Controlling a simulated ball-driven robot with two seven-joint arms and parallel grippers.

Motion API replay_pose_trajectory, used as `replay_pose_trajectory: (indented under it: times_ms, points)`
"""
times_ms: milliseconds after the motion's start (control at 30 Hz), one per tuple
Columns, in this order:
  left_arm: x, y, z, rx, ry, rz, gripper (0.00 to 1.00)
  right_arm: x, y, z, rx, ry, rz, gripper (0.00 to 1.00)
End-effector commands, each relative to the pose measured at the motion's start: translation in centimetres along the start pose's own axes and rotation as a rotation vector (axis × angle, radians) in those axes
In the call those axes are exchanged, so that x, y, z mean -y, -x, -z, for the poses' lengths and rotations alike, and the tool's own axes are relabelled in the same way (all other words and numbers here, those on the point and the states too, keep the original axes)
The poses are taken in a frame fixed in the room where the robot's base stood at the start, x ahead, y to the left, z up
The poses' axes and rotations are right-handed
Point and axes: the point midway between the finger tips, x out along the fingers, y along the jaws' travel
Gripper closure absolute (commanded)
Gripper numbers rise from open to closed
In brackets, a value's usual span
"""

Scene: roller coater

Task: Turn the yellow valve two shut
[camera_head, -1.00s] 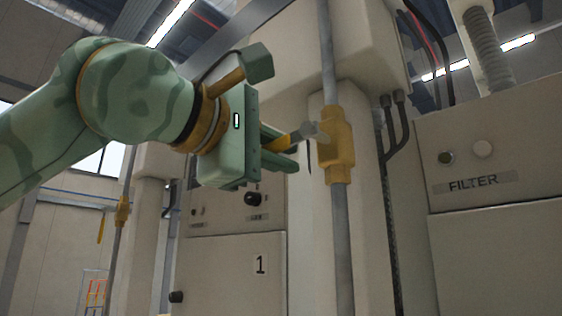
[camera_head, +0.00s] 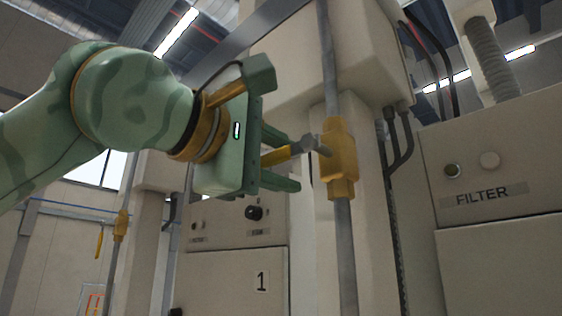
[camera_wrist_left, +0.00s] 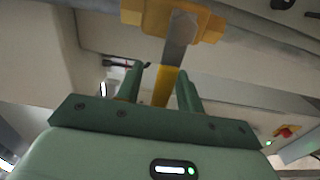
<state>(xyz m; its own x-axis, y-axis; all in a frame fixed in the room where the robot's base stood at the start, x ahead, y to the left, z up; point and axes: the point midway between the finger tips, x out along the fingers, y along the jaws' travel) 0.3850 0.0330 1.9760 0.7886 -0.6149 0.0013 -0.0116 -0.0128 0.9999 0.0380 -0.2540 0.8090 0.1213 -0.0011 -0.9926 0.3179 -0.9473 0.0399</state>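The near yellow valve (camera_head: 341,165) sits on a vertical grey pipe; no number shows on it. Its lever (camera_head: 280,156), grey metal with a yellow grip, sticks out to the left, roughly crosswise to the pipe. My left gripper (camera_head: 286,161) is open, with one finger above and one below the lever grip. In the left wrist view, the valve body (camera_wrist_left: 211,28) is at the top, and the yellow grip (camera_wrist_left: 164,86) runs between the two fingers with gaps at both sides. My right gripper is not in view.
A second yellow valve (camera_head: 121,226) with a hanging yellow handle (camera_head: 99,243) is farther back at left. A cabinet marked 1 (camera_head: 225,280) stands behind my gripper. A FILTER cabinet (camera_head: 490,245) is at right. A beige box (camera_head: 350,60) and cables (camera_head: 400,150) are close to the pipe.

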Motion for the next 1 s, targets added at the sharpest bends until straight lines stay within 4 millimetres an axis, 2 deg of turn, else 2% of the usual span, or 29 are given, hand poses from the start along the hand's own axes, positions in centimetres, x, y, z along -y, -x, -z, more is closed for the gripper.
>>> replay_pose_trajectory:
  times_ms: [167,267,367,700,833,1000]
  points:
    - [0.1,0.1,0.0,0.000,0.001,0.000,0.63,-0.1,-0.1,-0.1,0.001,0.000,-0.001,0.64]
    - [0.1,1.0,0.1,-0.001,0.002,-0.001,0.63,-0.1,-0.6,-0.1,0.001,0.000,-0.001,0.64]
    - [0.3,2.9,0.0,-0.001,0.001,-0.003,0.63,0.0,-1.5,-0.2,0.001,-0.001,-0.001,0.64]
    - [0.3,12.0,0.0,-0.002,0.001,-0.003,0.63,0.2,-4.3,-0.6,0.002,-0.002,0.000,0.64]
    - [0.1,14.4,0.0,0.000,0.000,-0.002,0.63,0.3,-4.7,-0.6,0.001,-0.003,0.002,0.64]
    - [0.1,16.0,0.0,0.000,-0.001,0.000,0.63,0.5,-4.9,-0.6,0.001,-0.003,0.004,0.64]
